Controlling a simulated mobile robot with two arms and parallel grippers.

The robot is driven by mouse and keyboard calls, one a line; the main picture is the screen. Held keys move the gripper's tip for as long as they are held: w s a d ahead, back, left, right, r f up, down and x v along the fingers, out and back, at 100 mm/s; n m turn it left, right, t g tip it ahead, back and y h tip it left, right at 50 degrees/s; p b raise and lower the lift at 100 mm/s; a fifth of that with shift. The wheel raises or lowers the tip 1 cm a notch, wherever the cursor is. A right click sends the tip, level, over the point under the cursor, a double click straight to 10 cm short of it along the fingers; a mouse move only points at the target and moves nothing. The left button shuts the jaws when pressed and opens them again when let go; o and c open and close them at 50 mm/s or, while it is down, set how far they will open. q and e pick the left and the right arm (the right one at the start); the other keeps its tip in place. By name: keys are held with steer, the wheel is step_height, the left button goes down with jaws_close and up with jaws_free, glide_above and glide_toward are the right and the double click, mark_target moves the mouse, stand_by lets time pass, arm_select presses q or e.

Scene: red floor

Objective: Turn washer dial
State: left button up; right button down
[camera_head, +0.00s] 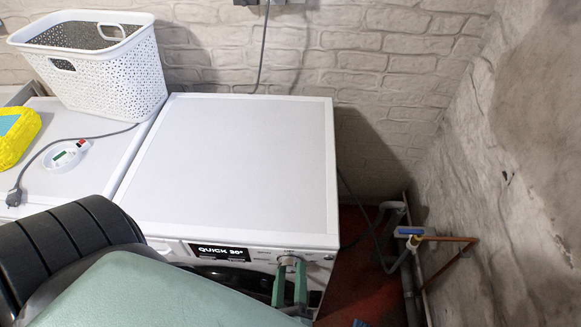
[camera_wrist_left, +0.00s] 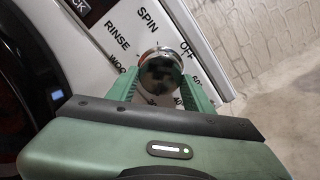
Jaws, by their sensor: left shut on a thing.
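The washer (camera_head: 235,165) is white, with its front panel facing me. Its display (camera_head: 220,252) reads "QUICK 30°". The dial (camera_head: 290,261) is a round metallic knob at the right end of the panel. My left gripper (camera_head: 289,272) has its green fingers on either side of the dial, shut on it. In the left wrist view the dial (camera_wrist_left: 160,68) sits between the two fingers, with labels such as "SPIN", "OFF" and "RINSE" around it. Some labels are hidden by the fingers. My right gripper is not in view.
Pipes with a blue valve (camera_head: 409,231) run along the right wall. The washer top is clear.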

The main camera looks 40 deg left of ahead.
arm_select(q)
steer(key=shift+m+p, duration=0.45)
steer(key=shift+m, duration=0.75)
steer(key=shift+f, duration=0.1)
steer(key=o, duration=1.3)
steer(key=shift+o, duration=0.2)
steer(key=shift+s, duration=0.1)
steer(key=shift+s+d+f, duration=0.1)
steer(key=shift+s+d, duration=0.1)
steer(key=shift+s, duration=0.1)
steer(key=b+v, duration=0.2)
steer(key=v, duration=0.5)
